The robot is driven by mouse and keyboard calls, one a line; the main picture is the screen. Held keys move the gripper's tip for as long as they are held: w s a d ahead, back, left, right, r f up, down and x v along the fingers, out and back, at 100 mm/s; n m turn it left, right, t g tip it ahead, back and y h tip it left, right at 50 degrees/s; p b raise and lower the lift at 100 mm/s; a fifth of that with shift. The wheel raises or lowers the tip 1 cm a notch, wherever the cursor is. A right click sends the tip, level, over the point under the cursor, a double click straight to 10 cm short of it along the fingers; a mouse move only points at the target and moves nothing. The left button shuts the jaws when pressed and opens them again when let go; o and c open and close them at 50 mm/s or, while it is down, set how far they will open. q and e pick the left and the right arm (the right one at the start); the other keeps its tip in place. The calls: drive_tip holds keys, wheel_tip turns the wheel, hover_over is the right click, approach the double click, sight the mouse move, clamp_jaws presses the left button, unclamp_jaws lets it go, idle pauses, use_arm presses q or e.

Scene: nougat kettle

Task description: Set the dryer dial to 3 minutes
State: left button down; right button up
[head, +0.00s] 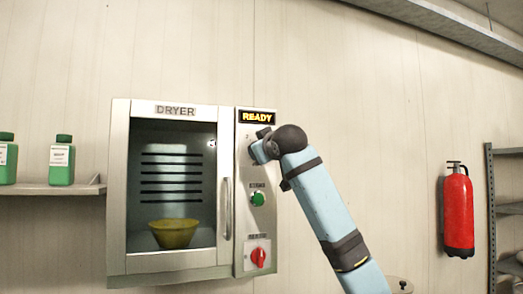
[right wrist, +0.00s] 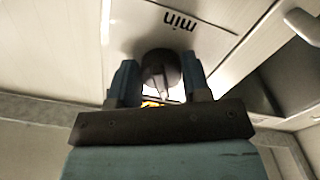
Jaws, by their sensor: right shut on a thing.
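The dryer (head: 119,190) is a steel cabinet on the wall with its glass door closed and a yellow bowl (head: 174,233) inside. Its panel on the right has a display (head: 257,117) reading READY, a green button (head: 257,198) and a red switch (head: 259,257). My right gripper (head: 256,152) is at the top of the panel, just below the display, and hides the dial in the head view. In the right wrist view the dark round dial (right wrist: 160,72) sits between the two fingers of my right gripper (right wrist: 160,85), which are shut on it. Its pointer setting cannot be read. My left gripper is not in view.
A vertical door handle (head: 227,208) stands out left of the panel. Green bottles (head: 62,160) stand on a shelf (head: 60,189) at the left. A red fire extinguisher (head: 458,212) hangs on the right wall near a metal rack (head: 490,200).

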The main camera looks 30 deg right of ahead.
drive_tip(key=shift+n, duration=1.5)
drive_tip(key=o, duration=0.9)
drive_tip(key=b+v, duration=0.4)
drive_tip(key=v, duration=1)
drive_tip(key=shift+d+b, duration=0.1)
drive_tip(key=shift+b, duration=0.25)
